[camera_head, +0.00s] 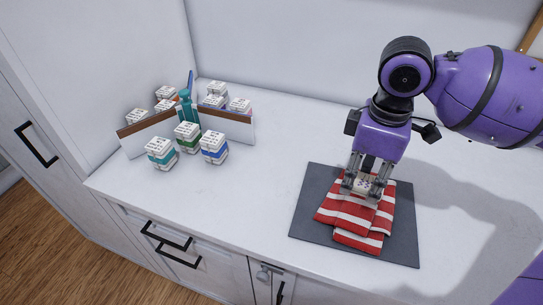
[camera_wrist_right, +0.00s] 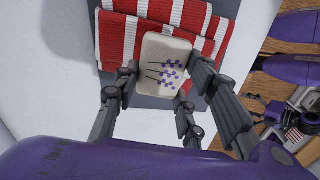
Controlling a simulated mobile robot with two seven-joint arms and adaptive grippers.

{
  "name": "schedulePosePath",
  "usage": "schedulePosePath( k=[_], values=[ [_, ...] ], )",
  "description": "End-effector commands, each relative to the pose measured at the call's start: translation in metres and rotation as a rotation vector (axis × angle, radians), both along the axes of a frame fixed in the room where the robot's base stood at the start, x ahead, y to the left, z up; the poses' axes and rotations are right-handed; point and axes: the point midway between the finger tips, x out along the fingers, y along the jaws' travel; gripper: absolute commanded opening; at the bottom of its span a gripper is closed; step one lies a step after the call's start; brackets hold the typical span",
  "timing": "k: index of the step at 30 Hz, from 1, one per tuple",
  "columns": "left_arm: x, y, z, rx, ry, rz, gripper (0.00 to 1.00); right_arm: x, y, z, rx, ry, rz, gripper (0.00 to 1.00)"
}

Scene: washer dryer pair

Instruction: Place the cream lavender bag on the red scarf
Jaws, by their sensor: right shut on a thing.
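The cream lavender bag (camera_wrist_right: 165,62), a pale pouch with a purple sprig print, is between the fingers of my right gripper (camera_head: 367,188). In the head view the bag (camera_head: 362,185) is mostly hidden by the fingers. The red scarf (camera_head: 350,218), red with white stripes and folded, lies on a dark grey mat. It also shows behind the bag in the right wrist view (camera_wrist_right: 120,35). My right gripper is shut on the bag, over the upper part of the scarf. I cannot tell whether the bag touches the scarf. My left gripper is not in view.
The dark grey mat (camera_head: 310,205) lies on the white counter (camera_head: 250,190). At the left stand several small white boxes with coloured bands (camera_head: 161,153), a teal bottle (camera_head: 187,108) and low white holders with brown edges (camera_head: 230,125). The counter between them and the mat is clear.

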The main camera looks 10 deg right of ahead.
Motion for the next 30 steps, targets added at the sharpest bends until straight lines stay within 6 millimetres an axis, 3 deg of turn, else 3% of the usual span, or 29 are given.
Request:
schedulePosePath(
  k=[6,14,15,19,30],
  values=[
    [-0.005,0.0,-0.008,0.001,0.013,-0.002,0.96,0.0,-0.001,-0.033,0.0,0.005,-0.001,0.2],
    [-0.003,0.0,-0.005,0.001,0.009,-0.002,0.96,0.001,-0.001,-0.033,0.0,0.001,-0.001,0.2],
    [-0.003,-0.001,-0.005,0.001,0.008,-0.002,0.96,0.001,-0.001,-0.034,0.0,0.001,-0.001,0.41],
    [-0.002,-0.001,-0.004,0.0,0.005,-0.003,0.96,0.001,-0.001,-0.033,0.0,0.001,-0.001,0.57],
    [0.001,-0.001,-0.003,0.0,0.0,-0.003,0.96,0.002,-0.001,-0.028,0.0,-0.001,-0.001,0.57]
  ],
)
